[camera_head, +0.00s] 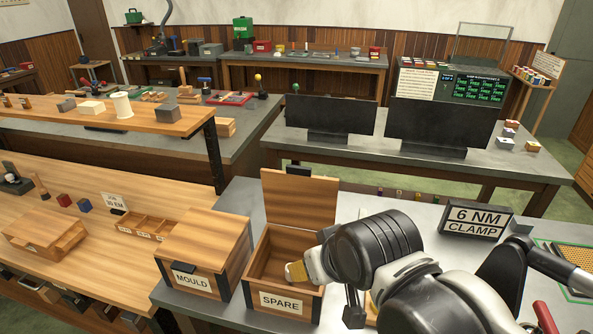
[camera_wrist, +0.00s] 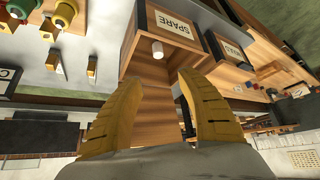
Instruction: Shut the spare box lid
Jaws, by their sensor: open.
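The spare box (camera_head: 284,299) is a wooden box with a SPARE label on its front. Its lid (camera_head: 298,197) stands open, upright at the box's back edge. In the wrist view the SPARE label (camera_wrist: 174,25) appears upside down at the top. My gripper (camera_wrist: 158,79) shows two yellow fingers spread apart with nothing held. A wooden panel (camera_wrist: 155,108), seemingly the lid, shows beyond and between them. I cannot tell whether a finger touches the box.
A closed MOULD box (camera_head: 205,250) stands just left of the spare box. A black 6 NM CLAMP sign (camera_head: 475,220) stands to the right on the grey bench (camera_head: 385,207). Dark monitors (camera_head: 445,122) stand on the bench behind. A wooden shelf (camera_head: 150,119) is at the left.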

